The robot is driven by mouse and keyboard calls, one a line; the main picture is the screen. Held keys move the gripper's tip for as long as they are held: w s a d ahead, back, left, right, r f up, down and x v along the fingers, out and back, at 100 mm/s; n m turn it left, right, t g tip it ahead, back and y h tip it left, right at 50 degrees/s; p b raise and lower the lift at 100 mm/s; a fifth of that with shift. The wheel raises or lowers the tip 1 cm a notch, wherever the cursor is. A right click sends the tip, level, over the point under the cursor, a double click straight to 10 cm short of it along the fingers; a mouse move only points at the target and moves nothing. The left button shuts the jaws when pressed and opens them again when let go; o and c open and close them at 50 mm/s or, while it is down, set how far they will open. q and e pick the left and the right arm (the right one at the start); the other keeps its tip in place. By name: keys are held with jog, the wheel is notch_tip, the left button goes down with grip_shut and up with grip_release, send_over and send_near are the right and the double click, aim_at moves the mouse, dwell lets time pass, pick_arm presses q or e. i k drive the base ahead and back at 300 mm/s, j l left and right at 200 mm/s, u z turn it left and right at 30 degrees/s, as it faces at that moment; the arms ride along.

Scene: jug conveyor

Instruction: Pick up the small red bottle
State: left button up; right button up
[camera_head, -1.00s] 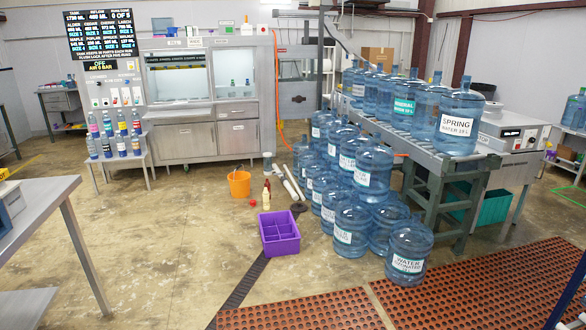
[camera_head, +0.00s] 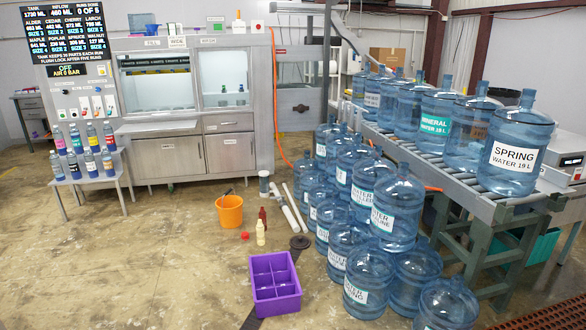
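A small dark red bottle (camera_head: 262,214) stands upright on the floor in the head view, right of the orange bucket. A cream bottle (camera_head: 260,234) stands just in front of it and hides its lower part. A small bright red object (camera_head: 245,236) lies on the floor to the left of the cream bottle; its exact shape is too small to tell. Neither of my grippers shows in the view.
The orange bucket (camera_head: 230,212) and purple divided crate (camera_head: 274,284) stand close by. White pipes (camera_head: 291,206) and a dark disc (camera_head: 300,242) lie to the right, before several large water jugs (camera_head: 370,282). A bottle rack (camera_head: 92,178) stands left. Floor at front left is clear.

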aim_at(262, 214)
jog(key=i+l+u, duration=0.1)
jog(key=i, duration=0.8)
jog(key=i+l+u, duration=0.15)
jog(key=i, duration=0.7)
jog(key=i+u, duration=0.1)
jog(key=i, duration=0.2)
jog(key=i+l+u, duration=0.15)
jog(key=i, duration=0.15)
